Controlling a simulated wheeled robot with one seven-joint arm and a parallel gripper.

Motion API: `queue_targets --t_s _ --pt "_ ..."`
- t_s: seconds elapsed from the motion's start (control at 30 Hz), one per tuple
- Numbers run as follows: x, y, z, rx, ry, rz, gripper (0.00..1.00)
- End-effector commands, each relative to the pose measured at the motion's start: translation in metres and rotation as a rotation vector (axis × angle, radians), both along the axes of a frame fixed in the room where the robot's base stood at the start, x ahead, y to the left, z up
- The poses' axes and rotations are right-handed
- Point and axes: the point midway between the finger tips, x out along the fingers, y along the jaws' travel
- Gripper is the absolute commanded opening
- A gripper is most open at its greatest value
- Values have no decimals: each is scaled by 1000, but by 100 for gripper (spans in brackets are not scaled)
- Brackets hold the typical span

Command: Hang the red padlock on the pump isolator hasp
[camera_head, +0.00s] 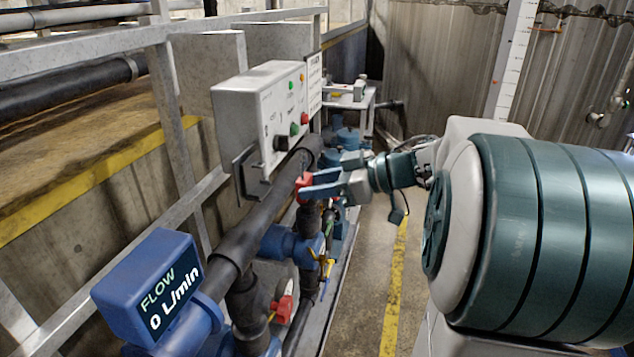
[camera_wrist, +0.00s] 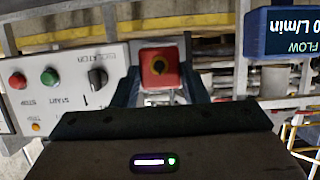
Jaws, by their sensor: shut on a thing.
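The red padlock (camera_head: 303,183) is between the blue fingers of my gripper (camera_head: 318,188), in front of the grey control box (camera_head: 256,112). In the wrist view the red padlock (camera_wrist: 159,68) has a dark round centre. It sits between the two fingertips of my gripper (camera_wrist: 160,75), which is shut on it. The control box (camera_wrist: 62,88) appears upside down at the left of the wrist view. Its black isolator knob (camera_wrist: 97,77) is left of the padlock, and apart from it in that picture. The knob (camera_head: 280,143) also shows in the head view. I cannot make out the hasp clearly.
A dark pipe (camera_head: 262,222) runs below the control box to the blue flow meter (camera_head: 150,288), which reads 0 L/min. Blue valves and pipework (camera_head: 283,243) stand below my gripper. A metal railing (camera_head: 90,55) is behind. The floor aisle (camera_head: 385,250) is clear.

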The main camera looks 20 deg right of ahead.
Motion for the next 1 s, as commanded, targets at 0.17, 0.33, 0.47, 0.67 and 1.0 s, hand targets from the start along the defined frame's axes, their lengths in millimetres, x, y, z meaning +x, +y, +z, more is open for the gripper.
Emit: queue_targets --t_s 0.17,0.33,0.47,0.67,1.0 --pt "-2 -3 2 -1 2 -4 22" --pt "3 3 2 -3 1 -3 22" --pt "11 14 1 -4 2 -2 22" --pt "22 29 1 -4 2 -3 22" --pt "31 42 0 -4 1 -4 22"
